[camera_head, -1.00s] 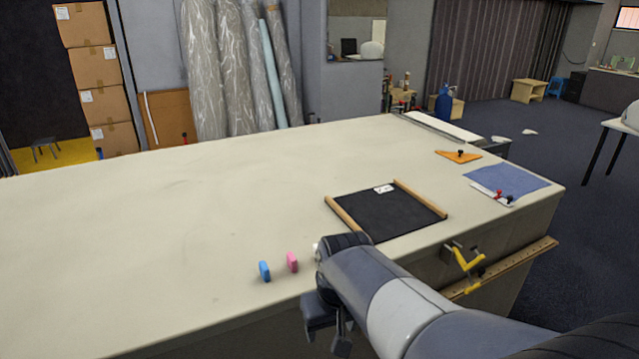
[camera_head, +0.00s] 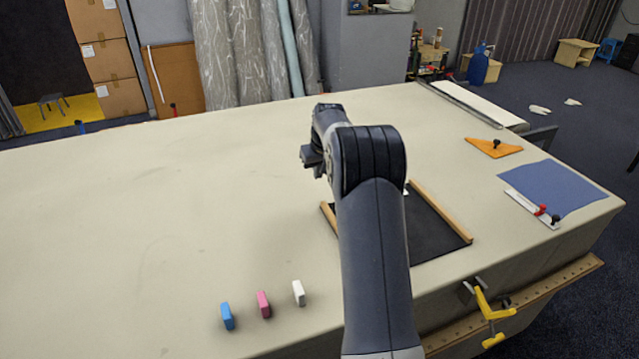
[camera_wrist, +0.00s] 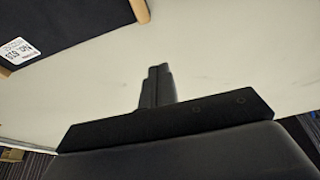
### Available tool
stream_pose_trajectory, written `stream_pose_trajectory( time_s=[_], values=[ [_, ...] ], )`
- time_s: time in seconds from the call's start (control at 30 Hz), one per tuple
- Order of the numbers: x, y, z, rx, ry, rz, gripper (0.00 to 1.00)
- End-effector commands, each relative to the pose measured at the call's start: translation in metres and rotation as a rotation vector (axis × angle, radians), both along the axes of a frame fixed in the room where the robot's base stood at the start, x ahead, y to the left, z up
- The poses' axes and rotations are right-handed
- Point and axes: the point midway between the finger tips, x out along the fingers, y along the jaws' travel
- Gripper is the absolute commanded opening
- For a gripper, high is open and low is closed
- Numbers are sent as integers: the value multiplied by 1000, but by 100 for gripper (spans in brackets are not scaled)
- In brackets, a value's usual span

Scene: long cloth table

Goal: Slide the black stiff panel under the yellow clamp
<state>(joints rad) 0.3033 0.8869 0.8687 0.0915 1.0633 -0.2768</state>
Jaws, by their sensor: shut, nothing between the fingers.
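The black panel (camera_head: 432,232) lies flat on the table between two wooden strips. My arm covers its middle and left part in the head view. In the wrist view the panel (camera_wrist: 75,18) shows at the upper left with a white label. The yellow clamp (camera_head: 487,306) sits at the table's front edge, right of and nearer than the panel, and the two are apart. My gripper (camera_head: 310,158) is above the table, beyond and left of the panel. In the wrist view my gripper (camera_wrist: 157,85) is shut and empty, apart from the panel.
Blue, pink and white blocks (camera_head: 264,304) stand near the front edge. An orange triangle (camera_head: 493,147) and blue cloth (camera_head: 552,187) lie at the right, with a white strip with red and black knobs (camera_head: 531,207). The table's left side (camera_head: 120,220) is clear.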

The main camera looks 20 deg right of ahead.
Motion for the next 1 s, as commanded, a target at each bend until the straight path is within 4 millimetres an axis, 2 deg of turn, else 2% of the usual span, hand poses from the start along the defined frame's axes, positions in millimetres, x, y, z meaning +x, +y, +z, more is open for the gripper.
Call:
stream_pose_trajectory(
  time_s=[0.23, 0.7, 0.8, 1.0],
  values=[
    [10, -4, -17, 1, 0, 1, 0],
    [37, -5, -99, 1, 1, 1, 0],
    [26, -5, -94, 0, -3, 0, 0],
    [8, -3, -95, 1, -2, -1, 0]
  ],
)
